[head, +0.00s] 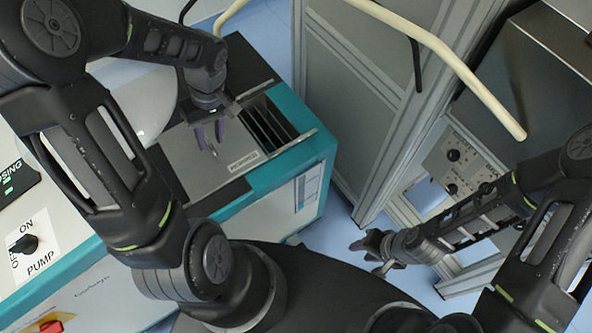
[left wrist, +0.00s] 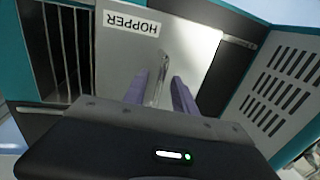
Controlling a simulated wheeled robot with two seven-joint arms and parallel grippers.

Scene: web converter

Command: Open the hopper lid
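In the left wrist view the lid (left wrist: 115,60) carries a thin metal handle (left wrist: 160,75). My left gripper (head: 208,138) is over the lid, pointing down at it. Its two purple-grey fingers (left wrist: 160,95) are apart, one on each side of the handle; I cannot tell whether they touch it. My right gripper (head: 372,254) hangs empty, away from the machine, with its fingers apart.
A slotted dark opening (head: 268,125) is beside the lid. A tall grey cabinet frame (head: 335,100) stands right of the machine, with a cream pipe (head: 440,50) above. A knob panel (head: 455,165) is behind my right arm. Blue floor shows between.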

